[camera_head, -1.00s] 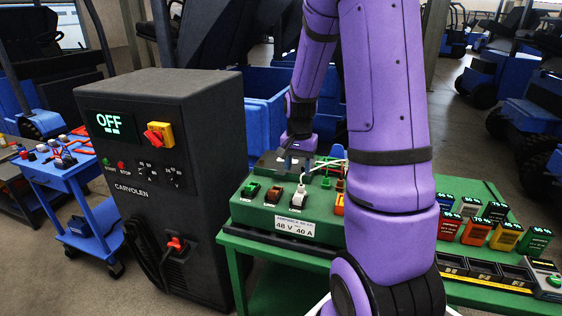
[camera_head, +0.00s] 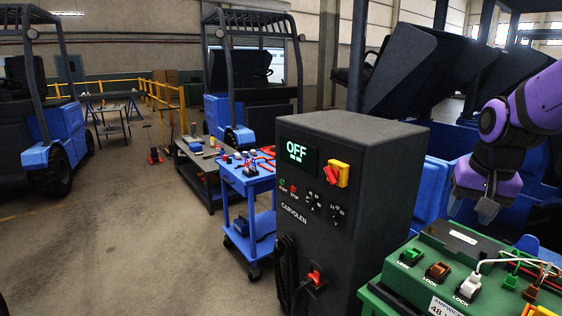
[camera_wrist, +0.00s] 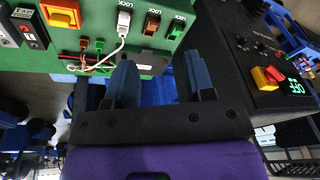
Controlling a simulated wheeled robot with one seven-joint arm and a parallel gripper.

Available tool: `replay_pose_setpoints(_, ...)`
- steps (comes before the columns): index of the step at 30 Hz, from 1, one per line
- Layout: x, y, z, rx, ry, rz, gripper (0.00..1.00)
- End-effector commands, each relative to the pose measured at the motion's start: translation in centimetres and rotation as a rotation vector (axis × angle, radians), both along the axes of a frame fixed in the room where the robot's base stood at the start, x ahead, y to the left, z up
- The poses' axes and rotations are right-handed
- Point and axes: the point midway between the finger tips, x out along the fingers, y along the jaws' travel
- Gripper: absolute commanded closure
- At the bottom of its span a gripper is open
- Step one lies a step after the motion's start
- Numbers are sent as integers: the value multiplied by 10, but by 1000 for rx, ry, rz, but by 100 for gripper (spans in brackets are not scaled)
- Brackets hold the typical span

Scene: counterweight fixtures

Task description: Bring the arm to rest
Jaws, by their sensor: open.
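My purple arm reaches in at the right of the head view, with my gripper (camera_head: 487,208) above and behind the green bench (camera_head: 380,301). In the wrist view my gripper (camera_wrist: 160,80) has its two dark blue fingers apart, with nothing between them. The green panel with its white, brown and green lock switches lies beyond the fingertips, apart from them. The white switch (camera_head: 469,287) has a white cable running from it. It also shows in the wrist view (camera_wrist: 123,22).
A black charger cabinet (camera_head: 335,225) with a display reading OFF stands left of the green bench. A blue cart (camera_head: 247,180) with tools stands beside it, and a grey bench (camera_head: 200,158) farther left. Blue forklifts stand behind. The floor (camera_head: 110,240) at left is clear.

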Motion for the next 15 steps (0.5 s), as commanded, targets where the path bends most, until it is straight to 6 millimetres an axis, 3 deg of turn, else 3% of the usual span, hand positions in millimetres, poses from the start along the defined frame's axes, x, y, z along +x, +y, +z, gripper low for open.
replay_pose_setpoints(6, -41, 39, 36, -45, -82, 182, 51)
replay_pose_setpoints(15, -101, 76, 63, -109, -182, 408, 51)
